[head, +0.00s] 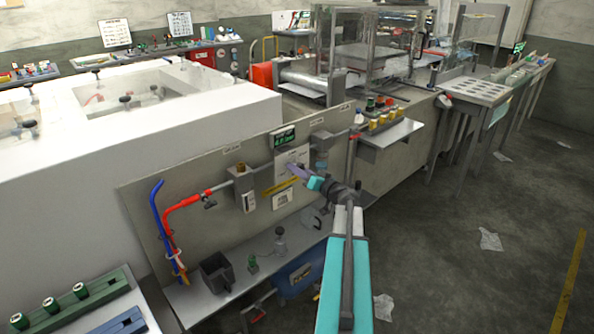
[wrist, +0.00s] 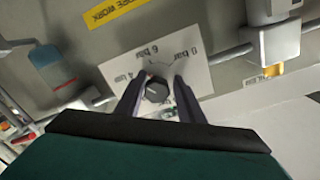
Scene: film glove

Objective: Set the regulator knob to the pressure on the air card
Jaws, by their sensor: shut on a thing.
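The regulator knob (wrist: 157,90) is a dark, faceted knob on a white dial plate (wrist: 192,72) fixed to the upright panel. The plate shows upside-down marks, among them "0 bar" and "6 bar". My gripper (wrist: 158,97) has one finger on each side of the knob and is shut on it. In the head view my gripper (head: 302,173) reaches the panel in front of the dial plate (head: 293,158), and hides the knob. A small white card (head: 282,199) hangs below; its print is too small to read, so I cannot tell if it is the air card.
A lit green display (head: 284,138) sits above the dial plate. A yellow label (wrist: 117,12) is close by. A grey filter unit (head: 244,188) and a red hose (head: 182,208) are to the left. A black bin (head: 216,272) stands on the shelf below. Floor at right is mostly clear.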

